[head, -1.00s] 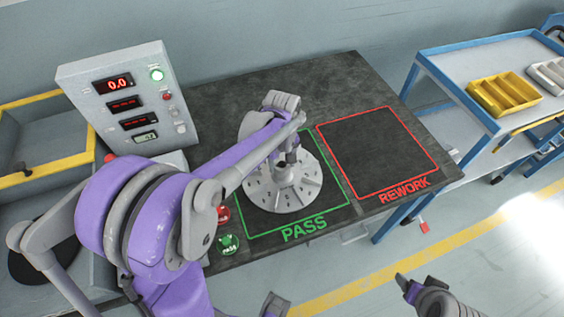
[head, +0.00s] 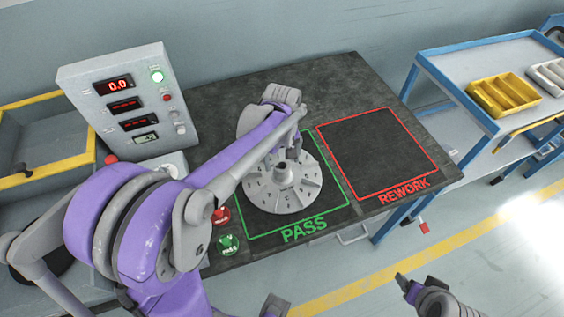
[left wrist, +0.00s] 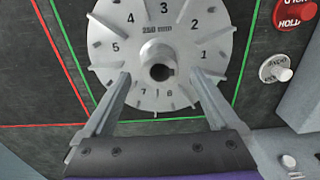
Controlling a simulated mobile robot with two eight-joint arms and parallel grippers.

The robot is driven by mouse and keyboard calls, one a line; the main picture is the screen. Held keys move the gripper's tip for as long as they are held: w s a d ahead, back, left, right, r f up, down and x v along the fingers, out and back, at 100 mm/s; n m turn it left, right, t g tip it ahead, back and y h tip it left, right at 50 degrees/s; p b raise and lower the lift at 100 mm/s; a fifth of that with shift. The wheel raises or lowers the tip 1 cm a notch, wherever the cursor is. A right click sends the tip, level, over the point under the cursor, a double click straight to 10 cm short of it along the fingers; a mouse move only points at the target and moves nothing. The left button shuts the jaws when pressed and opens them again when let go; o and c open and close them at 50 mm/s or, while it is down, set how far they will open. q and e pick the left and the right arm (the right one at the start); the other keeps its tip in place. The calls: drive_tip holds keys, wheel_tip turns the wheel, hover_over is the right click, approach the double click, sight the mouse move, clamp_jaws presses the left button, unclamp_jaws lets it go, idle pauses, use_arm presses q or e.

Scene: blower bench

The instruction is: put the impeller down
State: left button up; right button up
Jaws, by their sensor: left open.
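The impeller (head: 269,194) is a light grey disc with vanes, numbers and a raised central hub. It lies flat inside the green PASS outline (head: 342,207) on the dark bench. It also shows in the left wrist view (left wrist: 207,45), with its hub bore facing the camera. My left gripper (head: 292,150) is open and empty, just above and behind the hub in the head view. In the left wrist view its two fingers (left wrist: 158,74) stand apart on either side of the hub. Part of my right gripper (head: 408,284) shows at the bottom edge, away from the impeller; its jaw opening is unclear.
The red REWORK square (head: 375,150) is empty. A grey instrument box (head: 130,100) stands at the bench's left, with red and green buttons (head: 228,244) near the PASS outline. A blue trolley (head: 450,75) with a yellow bin (head: 503,95) stands at the right.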

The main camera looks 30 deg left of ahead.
use_arm(q)
wheel_tip(320, 180, up, 9)
drive_tip(key=s+d+f+m+t, duration=0.2)
drive_tip(key=s+m, duration=0.3)
drive_tip(key=s, duration=0.3)
drive_tip(key=s+d+f+m+t, duration=0.3)
drive_tip(key=s+d+f+m, duration=0.1)
drive_tip(key=s, duration=0.3)
drive_tip(key=shift+s+d+f+m+p, duration=0.25)
drive_tip(key=shift+s+d+m+p, duration=0.15)
drive_tip(key=shift+d+m, duration=0.1)
drive_tip(key=shift+a, duration=0.1)
drive_tip(key=shift+c, duration=0.2)
